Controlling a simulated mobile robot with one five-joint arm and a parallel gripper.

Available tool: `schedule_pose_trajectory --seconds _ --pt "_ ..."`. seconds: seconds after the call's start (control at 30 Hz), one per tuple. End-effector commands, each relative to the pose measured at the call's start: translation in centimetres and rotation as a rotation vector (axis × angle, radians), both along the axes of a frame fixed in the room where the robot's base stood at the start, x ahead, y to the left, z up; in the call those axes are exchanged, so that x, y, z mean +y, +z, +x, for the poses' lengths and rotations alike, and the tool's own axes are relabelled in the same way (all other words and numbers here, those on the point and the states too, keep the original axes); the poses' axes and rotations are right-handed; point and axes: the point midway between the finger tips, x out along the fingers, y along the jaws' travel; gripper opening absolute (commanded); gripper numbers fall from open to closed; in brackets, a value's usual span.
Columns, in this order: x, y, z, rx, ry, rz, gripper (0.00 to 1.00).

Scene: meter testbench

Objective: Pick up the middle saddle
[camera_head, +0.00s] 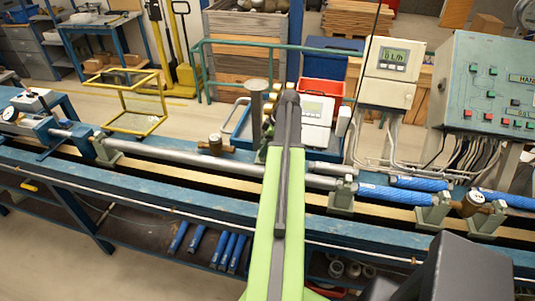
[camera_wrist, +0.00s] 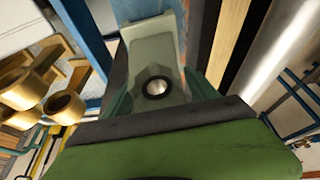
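A pale grey-green saddle (camera_wrist: 155,35) fills the middle of the wrist view, with a round dark-rimmed hole or bolt near its lower end. My gripper (camera_wrist: 160,128) shows as dark grey parts right up against the saddle's near end. Its fingertips are not clear, so I cannot tell whether they grip the saddle. In the head view my arm reaches away over the bench and hides this spot. Other saddles stand along the rail: one at the left (camera_head: 106,149), one right of my arm (camera_head: 342,197), and two farther right (camera_head: 433,213) (camera_head: 487,220).
A steel pipe (camera_head: 185,157) lies along the blue bench (camera_head: 150,185). Blue cylinders (camera_head: 400,195) lie at the right. Brass fittings (camera_wrist: 65,105) stand left of the saddle in the wrist view. A display unit (camera_head: 390,75) and control panel (camera_head: 490,85) stand behind at the right.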

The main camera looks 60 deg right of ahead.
Motion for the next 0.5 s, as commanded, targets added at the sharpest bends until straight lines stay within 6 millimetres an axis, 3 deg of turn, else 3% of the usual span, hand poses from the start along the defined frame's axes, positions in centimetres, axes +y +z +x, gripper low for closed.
schedule_pose_trajectory --seconds 0.07,0.5 --pt "-0.02 0.01 -0.02 0.000 0.000 0.000 0.55" --pt "-0.04 0.00 -0.09 0.000 -0.001 0.000 0.00"
